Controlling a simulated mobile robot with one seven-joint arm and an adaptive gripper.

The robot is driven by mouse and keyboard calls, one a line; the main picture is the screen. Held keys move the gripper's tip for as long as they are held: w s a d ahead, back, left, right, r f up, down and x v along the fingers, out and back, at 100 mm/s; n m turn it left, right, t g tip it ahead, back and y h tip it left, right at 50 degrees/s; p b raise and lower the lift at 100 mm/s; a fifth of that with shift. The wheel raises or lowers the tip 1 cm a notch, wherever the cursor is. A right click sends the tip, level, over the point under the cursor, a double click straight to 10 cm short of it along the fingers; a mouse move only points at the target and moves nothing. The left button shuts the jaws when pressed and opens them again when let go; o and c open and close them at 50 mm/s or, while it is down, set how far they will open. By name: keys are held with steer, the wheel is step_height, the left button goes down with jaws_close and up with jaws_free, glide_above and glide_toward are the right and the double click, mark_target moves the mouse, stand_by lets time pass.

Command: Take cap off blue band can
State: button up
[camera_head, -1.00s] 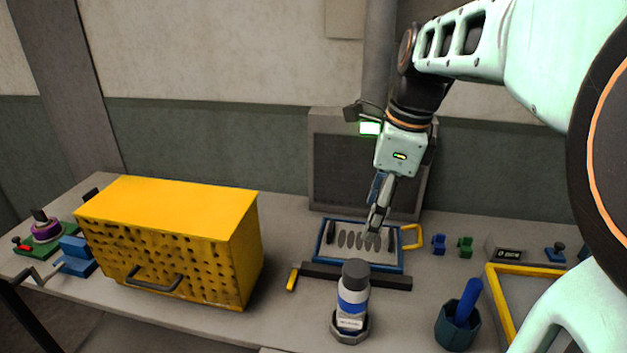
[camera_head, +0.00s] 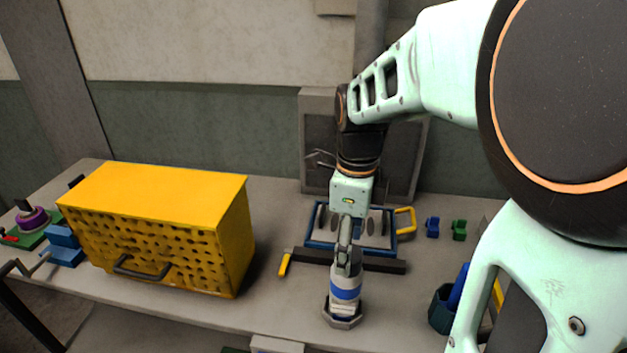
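The blue band can (camera_head: 345,294) stands upright in a grey octagonal holder (camera_head: 342,321) near the front of the bench. It is white with a blue band around its middle. My gripper (camera_head: 347,268) points down at the top of the can, with its fingers at the dark cap (camera_head: 347,268). The fingers hide most of the cap. I cannot tell whether they are closed on it.
A yellow perforated box (camera_head: 160,225) stands to the left. Behind the can are a dark bar (camera_head: 380,263) and a blue-framed tray (camera_head: 322,243). A dark cup (camera_head: 441,310) with a blue handle stands to the right.

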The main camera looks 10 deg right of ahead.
step_height(320, 180, down, 2)
steer(key=shift+f, duration=0.2)
steer(key=c, duration=0.8)
steer(key=shift+r, duration=0.2)
